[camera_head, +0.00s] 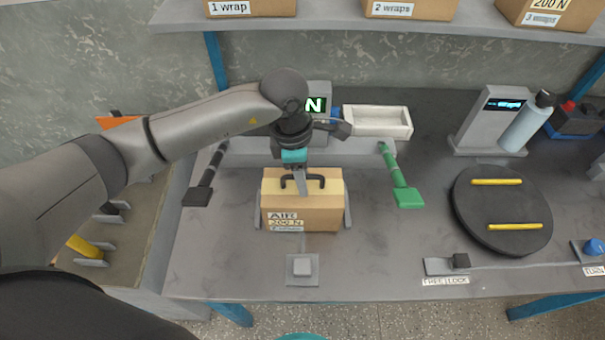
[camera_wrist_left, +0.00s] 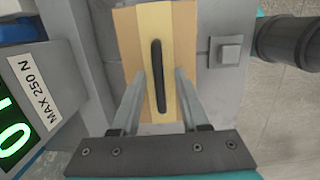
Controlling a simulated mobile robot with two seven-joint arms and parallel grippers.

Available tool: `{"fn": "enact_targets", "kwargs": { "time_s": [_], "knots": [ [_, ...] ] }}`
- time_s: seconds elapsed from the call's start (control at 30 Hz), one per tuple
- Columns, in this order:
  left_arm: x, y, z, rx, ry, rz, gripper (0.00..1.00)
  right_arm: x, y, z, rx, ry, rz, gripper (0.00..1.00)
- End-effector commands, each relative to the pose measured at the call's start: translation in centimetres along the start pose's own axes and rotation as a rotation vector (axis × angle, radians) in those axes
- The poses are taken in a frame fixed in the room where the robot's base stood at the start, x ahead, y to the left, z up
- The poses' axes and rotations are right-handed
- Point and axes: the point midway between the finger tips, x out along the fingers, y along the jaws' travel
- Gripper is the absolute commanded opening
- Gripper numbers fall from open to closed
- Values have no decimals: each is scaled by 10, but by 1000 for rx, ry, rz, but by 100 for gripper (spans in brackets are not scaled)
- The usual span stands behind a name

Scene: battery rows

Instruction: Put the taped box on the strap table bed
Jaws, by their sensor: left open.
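The taped box (camera_head: 303,217) is brown cardboard with a yellow tape strip, a black top handle (camera_wrist_left: 159,75) and a label reading "AIR 200 N". It rests upright between low metal guides on the grey strap table bed (camera_head: 240,225). My left gripper (camera_head: 302,186) is directly above the box top, pointing down. In the wrist view my left gripper (camera_wrist_left: 160,75) is open, with one finger on each side of the handle. Contact with the handle cannot be told. My right gripper is not in view.
A black arm (camera_head: 207,175) and a green arm (camera_head: 400,178) flank the box. A display reading "N" (camera_head: 317,104) and a white tray (camera_head: 377,121) stand behind. A round black turntable (camera_head: 500,208) with yellow bars is at right. A small square button (camera_head: 302,267) sits in front.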

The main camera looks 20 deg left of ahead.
Motion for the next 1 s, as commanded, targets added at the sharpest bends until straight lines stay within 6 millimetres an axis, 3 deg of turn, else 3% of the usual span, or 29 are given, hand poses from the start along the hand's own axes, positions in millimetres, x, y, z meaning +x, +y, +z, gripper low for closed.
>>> {"fn": "enact_targets", "kwargs": {
  "time_s": [0.27,0.7,1.0],
  "knots": [
    [-7,1,0,0,-1,2,45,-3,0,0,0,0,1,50],
    [-95,1,0,0,0,5,45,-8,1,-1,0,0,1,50],
    [-122,0,0,-1,0,0,45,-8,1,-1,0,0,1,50]
  ]
}}
